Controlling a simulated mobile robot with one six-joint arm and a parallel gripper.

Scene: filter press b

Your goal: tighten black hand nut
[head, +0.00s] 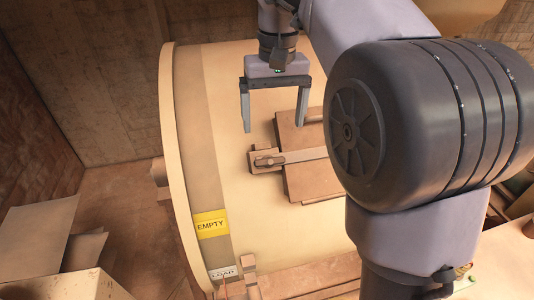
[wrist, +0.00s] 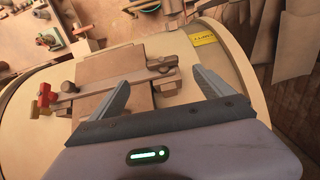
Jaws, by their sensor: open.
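I cannot make out a black hand nut for sure in either view. A flat hatch plate (head: 310,180) lies on the large cream drum, with a clamp bar (head: 300,156) across it. In the head view, a small brown fitting (head: 268,160) sits at the bar's left end. The wrist view shows the bar (wrist: 122,82) with a brown rounded knob (wrist: 168,62) at its right end. My gripper (head: 273,129) is open and empty above the drum, its fingers pointing down near the fitting.
The cream drum (head: 225,120) carries a yellow EMPTY label (head: 211,224) and a white LOAD label (head: 224,272). A red and yellow handle (wrist: 44,98) stands at the bar's far end. Loose panels (head: 40,235) lie at the lower left. Tools (wrist: 50,40) lie beyond the drum.

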